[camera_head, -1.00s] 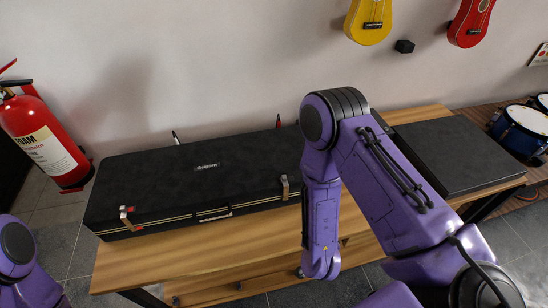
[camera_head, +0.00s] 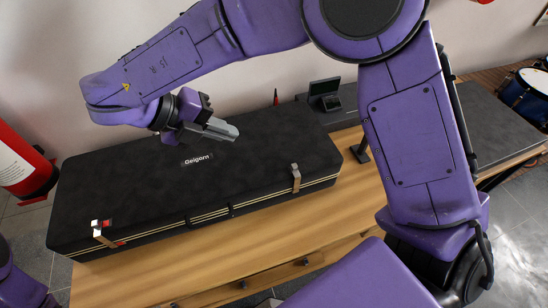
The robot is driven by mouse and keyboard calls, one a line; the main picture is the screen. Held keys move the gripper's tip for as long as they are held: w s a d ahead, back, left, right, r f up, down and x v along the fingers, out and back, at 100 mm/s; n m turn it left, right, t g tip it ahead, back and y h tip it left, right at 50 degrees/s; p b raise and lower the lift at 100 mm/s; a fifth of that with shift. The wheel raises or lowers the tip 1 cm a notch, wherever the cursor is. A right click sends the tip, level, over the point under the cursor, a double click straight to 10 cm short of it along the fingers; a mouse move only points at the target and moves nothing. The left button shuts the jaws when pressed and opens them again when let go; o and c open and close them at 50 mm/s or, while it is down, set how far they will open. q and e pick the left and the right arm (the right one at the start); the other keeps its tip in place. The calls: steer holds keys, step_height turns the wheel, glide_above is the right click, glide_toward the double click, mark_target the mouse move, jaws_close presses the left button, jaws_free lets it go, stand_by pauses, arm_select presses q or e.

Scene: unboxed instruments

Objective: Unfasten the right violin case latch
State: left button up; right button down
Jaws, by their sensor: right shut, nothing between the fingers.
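The left latch (camera_head: 103,235), with red parts showing, is near the case's left end. My right gripper (camera_head: 236,133) is shut and empty. It appears above the case's rear middle, pointing right, up and left of the right latch and apart from it. My left gripper is out of view.
The wooden table (camera_head: 345,216) has bare room in front of the case. A dark flat case (camera_head: 495,125) lies to the right, partly behind my right arm. A small dark device (camera_head: 325,95) stands behind the violin case.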

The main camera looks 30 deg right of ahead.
steer(key=f+b, duration=0.8)
steer(key=f, duration=0.2)
steer(key=shift+s+d+b, duration=0.2)
steer(key=shift+s+b, duration=0.1)
steer(key=shift+b, duration=0.1)
steer(key=shift+s+r, duration=0.15)
steer(key=shift+r, duration=0.05)
glide_toward(291, 169)
step_height(291, 169, down, 4)
steer(key=shift+r, duration=0.2)
steer(key=shift+s+d+f+p, duration=0.15)
steer(key=shift+d+p, duration=0.1)
steer(key=shift+d, duration=0.5)
steer(key=shift+s+d+p, duration=0.15)
steer(key=shift+d+p, duration=0.1)
steer(key=shift+d, duration=0.45)
steer(key=shift+s+d+f+p, duration=0.15)
steer(key=shift+d+p, duration=0.1)
steer(key=shift+d, duration=0.5)
steer(key=shift+r, duration=0.1)
